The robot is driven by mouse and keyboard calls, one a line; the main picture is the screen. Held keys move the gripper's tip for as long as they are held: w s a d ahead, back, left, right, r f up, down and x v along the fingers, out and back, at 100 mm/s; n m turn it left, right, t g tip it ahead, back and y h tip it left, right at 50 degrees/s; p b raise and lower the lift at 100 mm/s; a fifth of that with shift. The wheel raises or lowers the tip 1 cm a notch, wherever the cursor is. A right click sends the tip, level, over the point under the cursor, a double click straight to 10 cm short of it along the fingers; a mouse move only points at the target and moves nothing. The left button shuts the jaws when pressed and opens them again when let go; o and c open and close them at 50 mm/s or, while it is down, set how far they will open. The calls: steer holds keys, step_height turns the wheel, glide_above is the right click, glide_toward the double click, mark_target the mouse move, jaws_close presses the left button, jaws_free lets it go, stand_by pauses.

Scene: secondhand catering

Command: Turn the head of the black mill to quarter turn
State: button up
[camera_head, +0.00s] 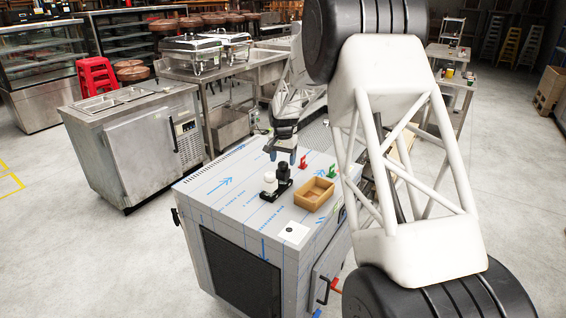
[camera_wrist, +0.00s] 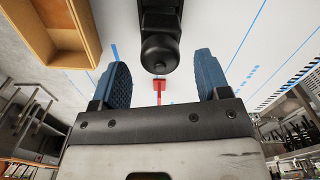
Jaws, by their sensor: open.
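In the wrist view the black mill's rounded head (camera_wrist: 160,50) shows at top middle, with a small knob. My gripper (camera_head: 281,159) is just above and behind the mills in the head view. In the wrist view my gripper (camera_wrist: 162,62) is open, with its blue fingers on either side of the mill's head. A gap shows between the head and each finger. I cannot tell the head's turn angle.
A wooden tray (camera_head: 325,186) sits right of the mills and shows in the wrist view (camera_wrist: 88,30). A red item (camera_head: 303,161) and a green item (camera_head: 332,170) stand behind it. A white card with a black dot (camera_head: 286,236) lies near the front edge. The counter's left side is clear.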

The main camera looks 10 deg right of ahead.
mark_target(283, 163)
steer(key=shift+r, duration=3.05)
steer(key=n, duration=0.4)
steer(key=shift+f+n, duration=0.2)
steer(key=shift+n, duration=0.2)
steer(key=n, duration=0.4)
steer(key=shift+f, duration=0.1)
steer(key=shift+f, duration=0.15)
steer(key=shift+f, duration=3.8)
steer(key=c, duration=0.9)
